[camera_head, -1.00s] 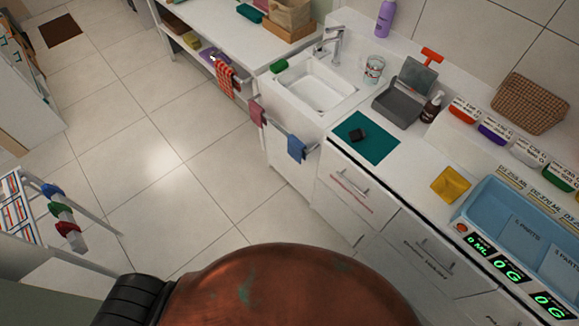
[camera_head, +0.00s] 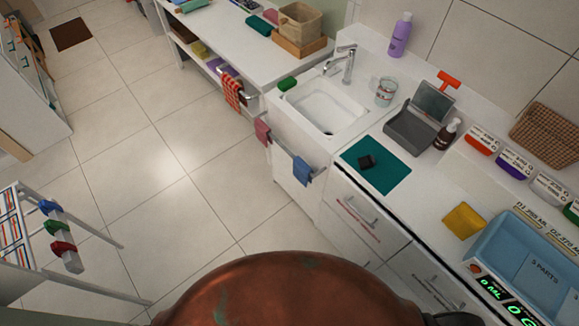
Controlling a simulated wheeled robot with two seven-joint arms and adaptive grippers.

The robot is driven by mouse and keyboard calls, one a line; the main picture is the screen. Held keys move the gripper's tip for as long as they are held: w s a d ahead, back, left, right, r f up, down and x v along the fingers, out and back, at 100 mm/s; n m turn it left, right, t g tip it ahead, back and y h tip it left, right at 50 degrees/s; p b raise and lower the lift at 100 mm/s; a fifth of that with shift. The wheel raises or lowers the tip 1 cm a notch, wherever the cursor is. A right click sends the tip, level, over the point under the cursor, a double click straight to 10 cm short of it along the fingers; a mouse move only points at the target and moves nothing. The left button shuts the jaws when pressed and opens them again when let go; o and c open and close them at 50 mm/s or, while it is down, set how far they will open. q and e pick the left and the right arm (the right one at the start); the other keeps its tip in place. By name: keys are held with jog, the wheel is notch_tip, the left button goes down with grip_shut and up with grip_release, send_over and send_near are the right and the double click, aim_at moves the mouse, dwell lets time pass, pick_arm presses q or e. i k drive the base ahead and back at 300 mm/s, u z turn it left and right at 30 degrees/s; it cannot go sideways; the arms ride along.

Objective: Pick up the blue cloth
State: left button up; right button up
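A blue cloth (camera_head: 302,171) hangs over the rail on the front of the sink cabinet, at its right end. A dusty pink cloth (camera_head: 262,131) hangs on the same rail to its left. A red checked cloth (camera_head: 232,93) hangs further left on another rail by the white table. Neither gripper shows in the head view. A large copper-coloured rounded shape that I take to be my own body fills the bottom middle.
A white sink (camera_head: 327,106) sits above the rail. The counter holds a teal mat (camera_head: 388,176), a grey dustpan (camera_head: 411,128) and a light blue tray (camera_head: 505,255). A white rack (camera_head: 85,228) stands at the left. The tiled floor (camera_head: 180,170) between is clear.

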aim_at(302, 171)
jog(key=z, duration=0.1)
jog(key=i, duration=0.35)
jog(key=z, duration=2.15)
